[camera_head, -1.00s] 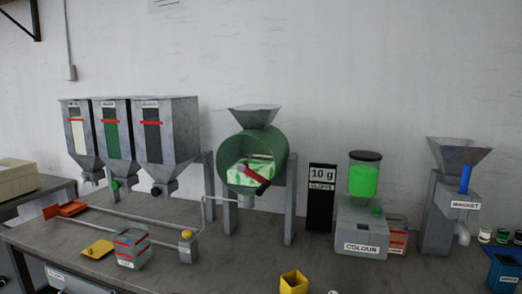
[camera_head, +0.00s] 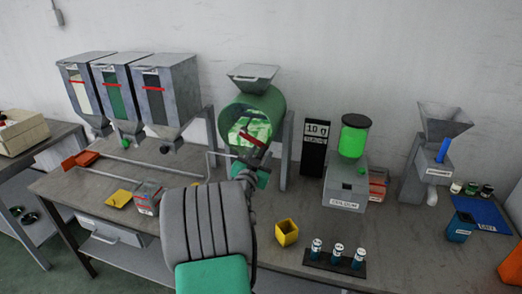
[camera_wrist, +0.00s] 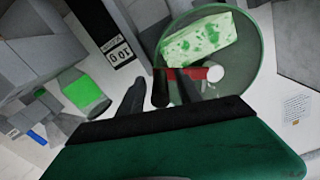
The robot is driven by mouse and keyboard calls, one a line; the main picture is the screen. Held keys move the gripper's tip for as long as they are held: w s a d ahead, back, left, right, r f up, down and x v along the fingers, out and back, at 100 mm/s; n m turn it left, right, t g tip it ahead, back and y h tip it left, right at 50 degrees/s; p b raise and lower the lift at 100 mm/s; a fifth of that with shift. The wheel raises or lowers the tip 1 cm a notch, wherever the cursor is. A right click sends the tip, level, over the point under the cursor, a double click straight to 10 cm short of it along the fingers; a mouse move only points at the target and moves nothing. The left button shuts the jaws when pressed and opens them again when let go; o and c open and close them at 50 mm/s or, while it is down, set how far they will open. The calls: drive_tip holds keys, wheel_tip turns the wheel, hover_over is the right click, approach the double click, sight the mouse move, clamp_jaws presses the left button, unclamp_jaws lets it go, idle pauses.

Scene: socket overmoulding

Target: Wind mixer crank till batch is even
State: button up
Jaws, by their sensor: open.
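The mixer is a green drum (camera_head: 272,106) with a grey hopper (camera_head: 252,77) on top, in the middle of the head view. Its window shows a patchy green and white batch (camera_head: 245,131); the wrist view shows pale material with separate green blotches (camera_wrist: 197,40). The red crank arm (camera_wrist: 190,74) crosses the drum front, with a dark handle (camera_wrist: 160,88) at its end. My gripper (camera_head: 253,163) is at the crank. In the wrist view the open fingers of my gripper (camera_wrist: 159,90) stand either side of the handle; contact cannot be told.
Three hoppers (camera_head: 125,95) stand left of the mixer. A 10 g display (camera_head: 315,145) and the colour feeder (camera_head: 346,185) stand to its right. A yellow cup (camera_head: 287,232) and several vials (camera_head: 337,254) sit near the front edge.

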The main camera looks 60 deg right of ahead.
drive_tip(key=shift+d, duration=0.2)
drive_tip(key=shift+c, duration=0.4)
clamp_jaws()
idle(0.9)
